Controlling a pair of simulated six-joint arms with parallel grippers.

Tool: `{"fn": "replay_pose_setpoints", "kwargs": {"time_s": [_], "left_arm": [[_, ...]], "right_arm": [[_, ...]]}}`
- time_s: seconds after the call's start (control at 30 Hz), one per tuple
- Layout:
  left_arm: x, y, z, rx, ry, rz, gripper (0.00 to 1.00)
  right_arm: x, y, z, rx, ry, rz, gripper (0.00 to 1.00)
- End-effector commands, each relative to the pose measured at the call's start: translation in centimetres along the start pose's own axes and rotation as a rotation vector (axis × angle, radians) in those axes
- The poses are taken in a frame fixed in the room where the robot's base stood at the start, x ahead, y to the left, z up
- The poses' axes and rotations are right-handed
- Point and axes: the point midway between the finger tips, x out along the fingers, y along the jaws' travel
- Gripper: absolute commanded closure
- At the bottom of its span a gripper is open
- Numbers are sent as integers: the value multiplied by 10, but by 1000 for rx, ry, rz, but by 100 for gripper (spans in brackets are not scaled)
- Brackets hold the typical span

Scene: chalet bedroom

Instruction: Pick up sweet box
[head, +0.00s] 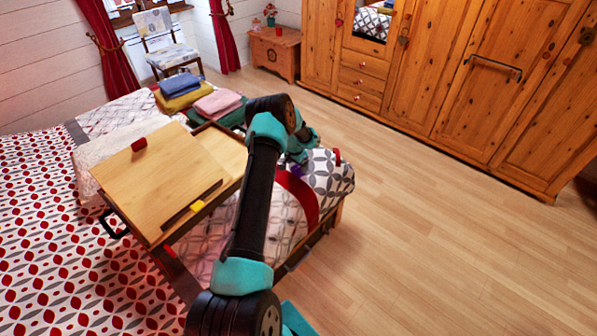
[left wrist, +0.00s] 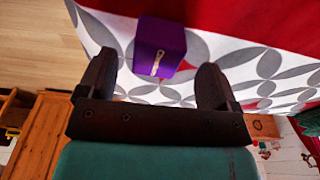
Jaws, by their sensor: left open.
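A small purple box with a gold mark, which I take for the sweet box, sits on the grey-and-white patterned cover by the red band of the bed. It shows clearly in the left wrist view (left wrist: 160,46) and only as a small purple patch in the head view (head: 296,170). My left gripper (left wrist: 158,65) is open. Its two fingers stand on either side of the box's near end in the wrist view, and the box is not gripped. In the head view my left gripper (head: 301,152) is partly hidden by its own arm. My right gripper is not in view.
A wooden bed tray (head: 150,175) with a small red block (head: 139,144) and a yellow block (head: 197,206) stands left of my arm. Folded towels (head: 218,103) lie behind it. A small red object (head: 337,157) is at the bed's corner. The wooden floor (head: 430,240) is clear.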

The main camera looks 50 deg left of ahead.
Motion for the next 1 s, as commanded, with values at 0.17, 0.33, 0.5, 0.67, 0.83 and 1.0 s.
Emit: {"fn": "replay_pose_setpoints", "kwargs": {"time_s": [0.17,0.33,0.5,0.67,0.83,1.0], "left_arm": [[25,4,-2,0,-2,1,15],[41,3,-2,-1,1,-1,15],[43,2,-2,-1,2,-2,15],[43,2,-2,-1,2,-2,15],[43,3,-2,-1,1,-2,15],[43,3,-2,-1,1,-2,28]], "right_arm": [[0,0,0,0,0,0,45],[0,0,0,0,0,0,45],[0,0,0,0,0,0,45],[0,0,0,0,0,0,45],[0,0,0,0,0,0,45],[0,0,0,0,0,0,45]]}}
